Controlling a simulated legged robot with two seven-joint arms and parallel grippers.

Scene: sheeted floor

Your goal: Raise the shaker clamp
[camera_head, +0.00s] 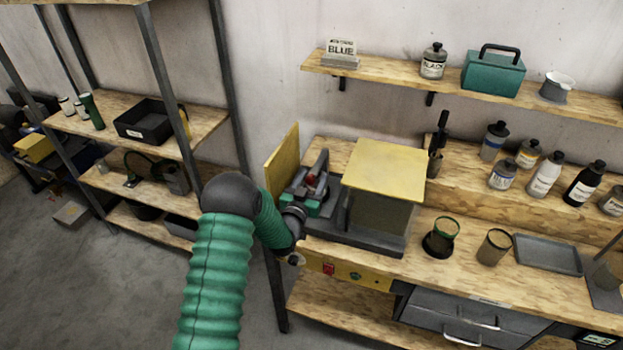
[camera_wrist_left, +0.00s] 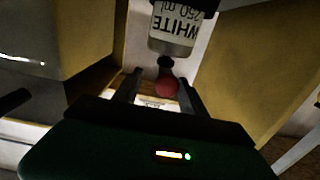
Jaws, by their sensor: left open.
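The shaker stands on the wooden bench, with a yellow top plate (camera_head: 385,170), a dark base (camera_head: 365,238) and a yellow side panel (camera_head: 282,160). A red knob (camera_head: 311,180), apparently the clamp's, shows beside the shaker. My left gripper (camera_head: 314,174) reaches between the side panel and the yellow-topped body. In the left wrist view its jaws (camera_wrist_left: 160,80) are open, with the red knob (camera_wrist_left: 166,87) between them; contact cannot be told. A bottle labelled WHITE (camera_wrist_left: 176,32) appears upside down just beyond the knob. The rest of the clamp is hidden. My right gripper is out of view.
Several bottles stand on the raised ledge behind. A wall shelf (camera_head: 390,79) hangs above. A storage rack (camera_head: 175,140) stands left; floor between is clear.

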